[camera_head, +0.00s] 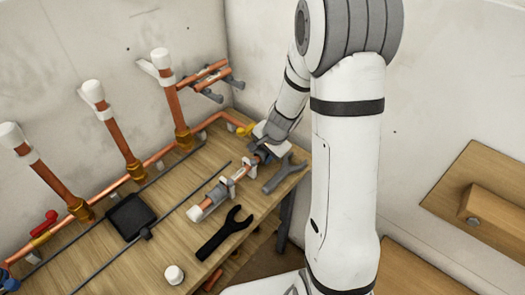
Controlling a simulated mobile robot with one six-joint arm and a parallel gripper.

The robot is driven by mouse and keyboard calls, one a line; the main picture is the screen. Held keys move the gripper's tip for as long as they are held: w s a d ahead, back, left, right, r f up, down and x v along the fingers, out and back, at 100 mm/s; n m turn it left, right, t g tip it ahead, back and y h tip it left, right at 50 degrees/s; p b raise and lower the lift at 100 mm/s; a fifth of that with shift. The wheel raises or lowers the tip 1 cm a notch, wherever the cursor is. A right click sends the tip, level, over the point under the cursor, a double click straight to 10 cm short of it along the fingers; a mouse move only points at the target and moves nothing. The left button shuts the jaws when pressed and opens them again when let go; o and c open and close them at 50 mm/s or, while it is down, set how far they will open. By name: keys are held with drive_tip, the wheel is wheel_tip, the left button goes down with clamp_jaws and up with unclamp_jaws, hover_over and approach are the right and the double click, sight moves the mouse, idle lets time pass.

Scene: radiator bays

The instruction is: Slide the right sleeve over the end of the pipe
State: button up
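A copper pipe (239,174) lies slantwise on the bench in small grey and white holders. A pale sleeve or cap (195,213) sits at its near left end. Its far right end runs up to my gripper (262,152). My gripper is low over the back right of the bench, at or touching that end. The fingers are small and dark, and the wrist partly covers them. I cannot tell whether they are closed on a sleeve or on the pipe. The right sleeve cannot be made out clearly.
A black wrench (225,232), a grey wrench (284,175), a white cap (174,275) and a black square tray (130,216) lie on the wooden bench (170,235). Upright copper pipes (123,142) with white tops stand along the wall. A wooden box (496,195) is at right.

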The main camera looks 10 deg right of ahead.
drive_tip(key=shift+c, duration=1.3)
drive_tip(key=shift+s+a, duration=0.1)
drive_tip(key=shift+s+a+f, duration=0.1)
drive_tip(key=shift+s+a, duration=0.65)
drive_tip(key=shift+a, duration=0.25)
drive_tip(key=o, duration=0.9)
drive_tip(key=shift+d, duration=0.1)
drive_tip(key=shift+r, duration=0.2)
drive_tip(key=p+v, duration=0.4)
drive_tip(key=v, duration=0.2)
drive_tip(key=shift+s+d+r, duration=0.1)
drive_tip(key=shift+r, duration=0.25)
